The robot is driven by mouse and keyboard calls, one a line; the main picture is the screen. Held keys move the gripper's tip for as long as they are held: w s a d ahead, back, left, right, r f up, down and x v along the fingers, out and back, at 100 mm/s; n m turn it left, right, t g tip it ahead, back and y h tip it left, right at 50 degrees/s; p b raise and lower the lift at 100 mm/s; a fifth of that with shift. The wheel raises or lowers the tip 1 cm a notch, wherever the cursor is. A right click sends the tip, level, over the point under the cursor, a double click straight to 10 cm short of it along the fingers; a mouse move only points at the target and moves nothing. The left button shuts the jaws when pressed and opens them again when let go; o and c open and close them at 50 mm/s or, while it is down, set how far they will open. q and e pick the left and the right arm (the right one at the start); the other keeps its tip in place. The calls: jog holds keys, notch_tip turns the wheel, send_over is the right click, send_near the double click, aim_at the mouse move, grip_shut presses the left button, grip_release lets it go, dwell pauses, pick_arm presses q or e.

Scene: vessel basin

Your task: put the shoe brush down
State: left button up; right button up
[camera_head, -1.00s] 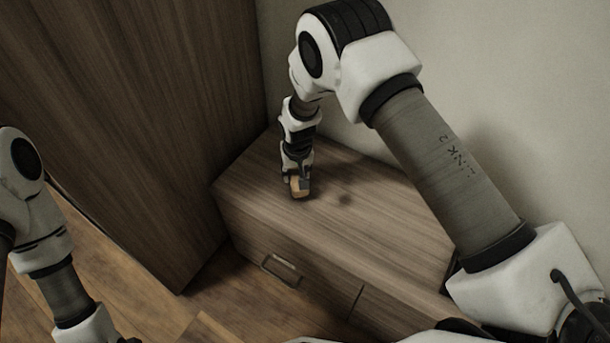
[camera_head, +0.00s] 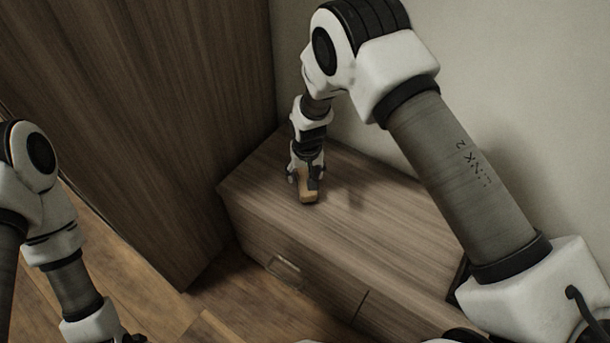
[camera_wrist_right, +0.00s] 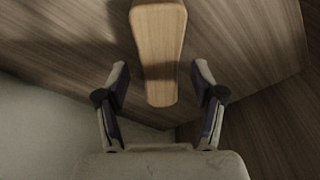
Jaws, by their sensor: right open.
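The shoe brush (camera_head: 307,191) has a light wooden body and is at the cabinet top near its front left part. In the right wrist view the wooden brush (camera_wrist_right: 158,50) points down between the fingers, with a gap on each side. My right gripper (camera_head: 305,180) is open around the brush, its fingers (camera_wrist_right: 159,90) apart from the wood. The brush appears to rest on the cabinet top (camera_head: 375,215); its underside is hidden. My left arm shows at the left edge, but its fingers cannot be made out.
A tall dark wooden wardrobe (camera_head: 150,110) stands left of the low cabinet. The cabinet front has a drawer handle (camera_head: 284,268). A pale wall (camera_head: 520,90) rises behind. The cabinet top right of the brush is clear.

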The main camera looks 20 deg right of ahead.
notch_tip(320, 180, up, 10)
jog(key=s+p, duration=0.1)
jog(key=shift+s+p, duration=0.25)
jog(key=shift+p, duration=0.15)
jog(key=shift+a, duration=0.1)
